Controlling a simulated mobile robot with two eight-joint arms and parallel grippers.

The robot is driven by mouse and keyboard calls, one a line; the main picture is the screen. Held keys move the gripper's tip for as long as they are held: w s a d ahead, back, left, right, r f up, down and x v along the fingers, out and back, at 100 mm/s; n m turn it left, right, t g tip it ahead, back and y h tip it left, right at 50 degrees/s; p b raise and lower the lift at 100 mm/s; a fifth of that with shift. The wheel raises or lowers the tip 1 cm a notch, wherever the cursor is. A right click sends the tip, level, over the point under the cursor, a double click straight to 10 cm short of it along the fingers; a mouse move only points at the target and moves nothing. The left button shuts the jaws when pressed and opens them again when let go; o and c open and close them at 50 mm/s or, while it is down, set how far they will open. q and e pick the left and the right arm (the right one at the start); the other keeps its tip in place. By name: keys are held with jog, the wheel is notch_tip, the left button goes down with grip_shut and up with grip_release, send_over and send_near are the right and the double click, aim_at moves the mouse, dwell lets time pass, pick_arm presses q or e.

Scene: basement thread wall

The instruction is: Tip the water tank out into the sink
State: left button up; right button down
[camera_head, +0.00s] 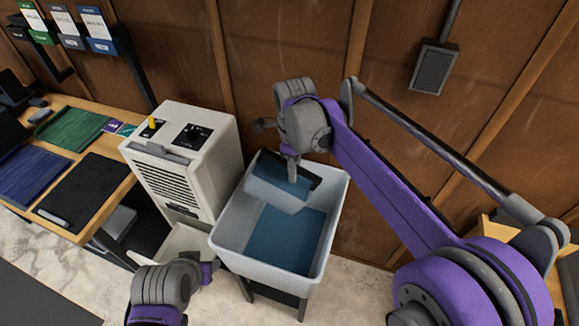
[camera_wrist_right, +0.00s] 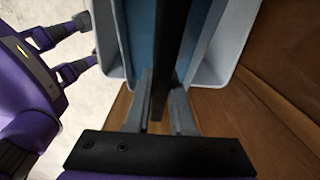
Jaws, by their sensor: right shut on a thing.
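The water tank (camera_head: 273,194) is a pale grey bin with blue water inside and a dark handle (camera_wrist_right: 160,75). It hangs over the back part of the sink (camera_head: 226,236), a pale grey tub with blue at its bottom. In the head view the tank looks roughly level or slightly tilted; I cannot tell exactly. My right gripper (camera_head: 292,172) is above the tank, shut on its handle. The right wrist view shows the dark bar between the fingers (camera_wrist_right: 163,105). My left gripper (camera_head: 208,272) is low by the sink's front left side, seemingly empty; its jaw is unclear.
A white dehumidifier (camera_head: 185,150) stands left of the sink, with a pale open bay at its foot. A wooden workbench (camera_head: 105,190) with mats is further left. The wooden wall (camera_head: 250,50) is close behind. My purple right arm crosses the right side.

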aim_at(307, 195)
jog(key=shift+s+d+f+t+y+b, duration=0.3)
jog(key=shift+d+f+y+b, duration=0.2)
jog(key=shift+f+y, duration=0.35)
jog(key=shift+s+d+f+t+y+b, duration=0.15)
jog(key=shift+d+f+t+y+b, duration=0.35)
jog(key=shift+y, duration=0.45)
jog(key=shift+s+d+f+t+y+b, duration=0.1)
jog(key=shift+d+f+t+y+b, duration=0.15)
jog(key=shift+f+y+b, duration=0.35)
jog(key=shift+s+d+f+t+y+b, duration=0.1)
jog(key=shift+d+f+t+y+b, duration=0.1)
jog(key=shift+f+y+b, duration=0.3)
jog(key=shift+s+d+f+t+y+b, duration=0.15)
jog(key=shift+d+f+y+b, duration=0.1)
jog(key=shift+f+y+b, duration=0.35)
pick_arm(q)
jog(key=s+f+b, duration=0.3)
jog(key=f+b, duration=0.8)
jog(key=f, duration=0.8)
jog(key=shift+s+g, duration=0.15)
jog(key=shift+g, duration=0.25)
pick_arm(e)
notch_tip(307, 195, down, 6)
jog(key=t+y, duration=0.2)
jog(key=y, duration=0.5)
jog(key=shift+d+f+t, duration=0.15)
jog(key=shift+f+t, duration=0.1)
jog(key=shift+t, duration=0.15)
pick_arm(q)
jog(key=shift+f, duration=0.1)
